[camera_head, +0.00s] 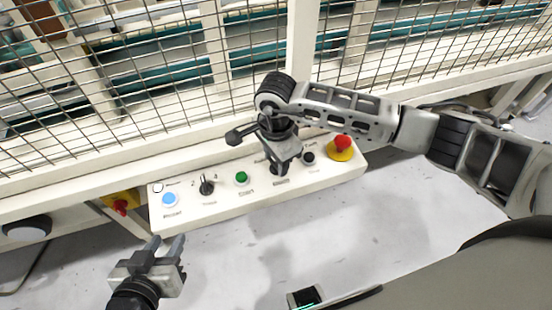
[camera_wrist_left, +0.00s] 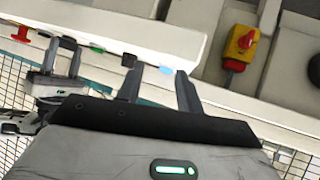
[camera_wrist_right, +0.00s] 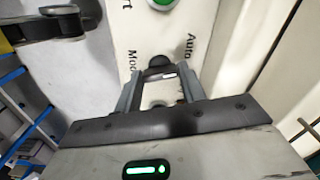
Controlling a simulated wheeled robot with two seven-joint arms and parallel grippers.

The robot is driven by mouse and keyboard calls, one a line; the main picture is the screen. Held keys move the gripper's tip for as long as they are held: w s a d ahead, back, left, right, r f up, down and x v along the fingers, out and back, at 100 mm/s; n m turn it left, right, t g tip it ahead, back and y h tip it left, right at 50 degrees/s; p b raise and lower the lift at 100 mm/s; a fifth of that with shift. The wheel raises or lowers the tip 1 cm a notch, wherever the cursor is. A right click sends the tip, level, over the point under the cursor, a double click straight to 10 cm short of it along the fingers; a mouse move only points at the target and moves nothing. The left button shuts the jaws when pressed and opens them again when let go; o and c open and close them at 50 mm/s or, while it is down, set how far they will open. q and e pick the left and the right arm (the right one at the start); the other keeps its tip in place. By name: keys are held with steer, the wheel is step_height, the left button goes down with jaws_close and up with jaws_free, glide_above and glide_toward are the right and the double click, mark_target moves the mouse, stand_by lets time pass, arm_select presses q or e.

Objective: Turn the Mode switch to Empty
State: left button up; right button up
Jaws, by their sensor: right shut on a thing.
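The Mode switch (camera_wrist_right: 159,64) is a black knob on the white control panel (camera_head: 225,206). In the right wrist view, my right gripper (camera_wrist_right: 161,80) is shut on it, one finger on each side. The "Mode" label and the word "Auto" show beside the knob; the word "Empty" cannot be read. In the head view, my right gripper (camera_head: 279,166) reaches down onto the panel and hides most of the switch, so its pointing direction is unclear. My left gripper (camera_head: 166,246) is open and empty in front of the panel's left end; it also shows in the left wrist view (camera_wrist_left: 158,76).
On the panel are a blue button (camera_head: 169,199), a black rotary switch (camera_head: 207,186), a green button (camera_head: 241,177), another black control (camera_head: 308,158) and a red emergency stop (camera_head: 342,143). A wire mesh fence (camera_head: 180,70) stands behind. A red-yellow switch (camera_head: 121,205) is at left.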

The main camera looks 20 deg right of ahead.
mark_target(276, 163)
steer(key=m+b, duration=0.1)
steer(key=m, duration=0.4)
steer(key=shift+m, duration=0.3)
steer(key=m, duration=0.5)
steer(key=shift+b, duration=0.3)
steer(key=shift+r+m, duration=0.1)
steer(key=shift+m, duration=0.2)
steer(key=o, duration=1)
step_height(276, 163, up, 16)
steer(key=shift+f, duration=0.1)
